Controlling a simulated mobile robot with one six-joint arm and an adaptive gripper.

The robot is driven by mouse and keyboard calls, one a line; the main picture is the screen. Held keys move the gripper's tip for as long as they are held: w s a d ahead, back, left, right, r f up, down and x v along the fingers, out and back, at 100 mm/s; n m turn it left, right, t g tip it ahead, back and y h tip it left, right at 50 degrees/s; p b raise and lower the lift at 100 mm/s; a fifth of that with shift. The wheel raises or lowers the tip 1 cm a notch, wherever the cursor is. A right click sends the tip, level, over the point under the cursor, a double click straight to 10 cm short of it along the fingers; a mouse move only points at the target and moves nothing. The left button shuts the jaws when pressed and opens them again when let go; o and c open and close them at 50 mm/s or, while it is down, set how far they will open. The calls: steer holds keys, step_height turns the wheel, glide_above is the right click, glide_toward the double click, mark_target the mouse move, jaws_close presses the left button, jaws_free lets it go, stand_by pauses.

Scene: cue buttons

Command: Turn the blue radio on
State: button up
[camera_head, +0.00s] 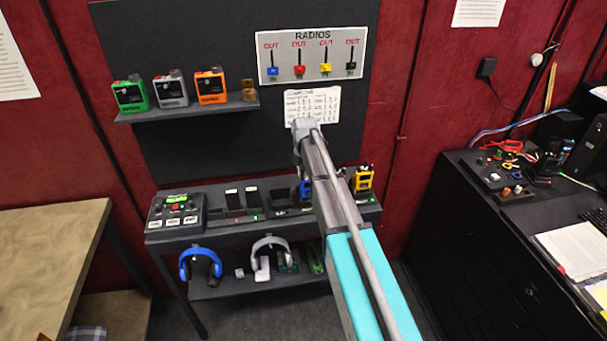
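A blue radio (305,189) stands at the charging rack (226,216) on the dark table. My arm covers most of it, so its knobs and front are hidden. On the wall sign headed RADIOS (313,36), a blue tag or switch (272,71) is at the left of a row with red, yellow and black ones, each under the word OUT. My arm reaches up from the bottom right, across the rack, to a grey joint in front of the wall. I cannot make out my gripper or its fingers.
A yellow radio (362,179) stands right of my arm. Headphones (201,262) are below the rack. A cluttered black desk (480,255) is right, a wooden table (45,250) left.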

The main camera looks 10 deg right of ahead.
jaws_close()
steer(key=shift+m, duration=0.4)
steer(key=m, duration=1.1)
steer(key=shift+m, duration=0.3)
steer(key=o, duration=0.6)
jaws_free()
steer(key=shift+o, duration=0.2)
